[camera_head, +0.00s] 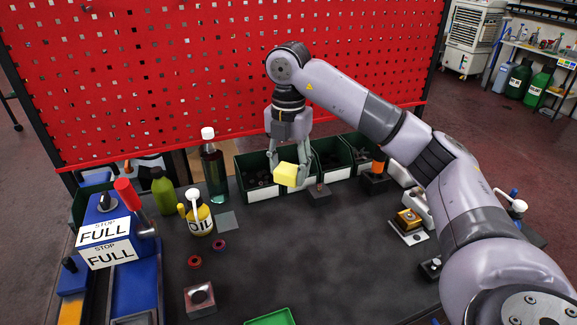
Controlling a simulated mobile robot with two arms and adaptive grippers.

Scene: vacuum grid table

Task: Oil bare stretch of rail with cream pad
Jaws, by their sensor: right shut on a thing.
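My right gripper (289,163) hangs over the back of the table, pointing down. It is shut on a pale yellow, cream-like block, the pad (286,175), held in front of the dark green bins. A yellow and white can marked OIL (200,221) stands at the left of the table, apart from the pad. A blue machine (104,231) with a red handle and STOP FULL labels stands at far left. Blue, rail-like parts (136,285) run toward the front from it; I cannot tell which stretch is bare. My left gripper is out of view.
Green bins (262,193) line the back below the red pegboard (200,70). A dark bottle (214,172) and a green bottle (163,192) stand at back left. A green tray (271,317) lies at front. The table's middle (315,250) is clear.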

